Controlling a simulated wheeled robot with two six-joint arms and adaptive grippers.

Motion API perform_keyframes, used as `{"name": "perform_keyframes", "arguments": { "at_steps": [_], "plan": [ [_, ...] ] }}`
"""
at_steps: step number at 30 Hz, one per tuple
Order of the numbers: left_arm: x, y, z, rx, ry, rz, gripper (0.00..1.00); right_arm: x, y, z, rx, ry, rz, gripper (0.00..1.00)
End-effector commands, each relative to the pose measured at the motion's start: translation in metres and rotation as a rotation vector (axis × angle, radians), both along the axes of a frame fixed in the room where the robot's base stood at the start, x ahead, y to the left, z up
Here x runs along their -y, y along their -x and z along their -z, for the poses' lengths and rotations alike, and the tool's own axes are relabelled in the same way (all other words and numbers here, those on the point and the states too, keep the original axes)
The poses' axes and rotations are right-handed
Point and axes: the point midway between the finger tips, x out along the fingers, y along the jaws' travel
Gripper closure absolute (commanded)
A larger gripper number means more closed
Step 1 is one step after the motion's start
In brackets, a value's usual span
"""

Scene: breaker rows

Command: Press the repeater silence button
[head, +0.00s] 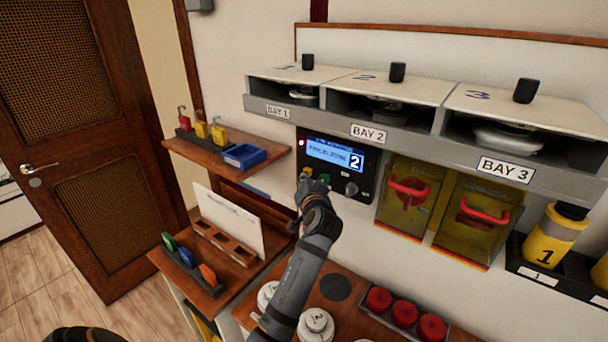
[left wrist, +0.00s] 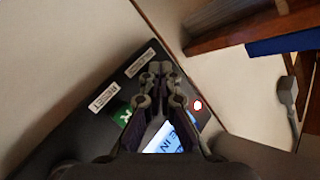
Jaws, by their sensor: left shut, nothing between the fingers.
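The repeater panel (head: 370,160) is a black box on the wall under the bay shelf, with a lit blue display (head: 333,152) and a red light at its upper left. My left gripper (head: 309,185) is shut and empty, in front of the panel's lower left. In the left wrist view its closed fingertips (left wrist: 159,69) point at the panel face (left wrist: 75,135), beside two white labels. One label (left wrist: 103,97) seems to read RESET, near a green button (left wrist: 122,114); the other (left wrist: 140,62) is blurred. The fingers hide the spot by that label; I cannot tell whether they touch. My right gripper is out of view.
Right of the gripper is a knob (head: 351,189), then yellow covers (head: 408,195) with red handles. A shelf (head: 215,160) with padlocks and a blue bin (head: 244,156) stands left. A bench (head: 345,312) with red-topped items lies below.

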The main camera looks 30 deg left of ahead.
Motion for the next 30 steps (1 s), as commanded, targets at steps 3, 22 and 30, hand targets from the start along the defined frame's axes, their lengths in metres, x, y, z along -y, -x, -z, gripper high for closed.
{"name": "perform_keyframes", "arguments": {
  "at_steps": [3,22,30],
  "plan": [
    [-0.001,0.014,-0.001,-0.003,0.0,0.0,1.0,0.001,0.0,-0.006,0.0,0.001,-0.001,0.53],
    [-0.004,0.055,0.0,-0.001,0.0,-0.001,1.0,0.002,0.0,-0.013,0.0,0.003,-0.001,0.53],
    [-0.004,0.055,0.0,-0.001,0.0,0.0,1.0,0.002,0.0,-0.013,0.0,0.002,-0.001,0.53]
  ]
}}
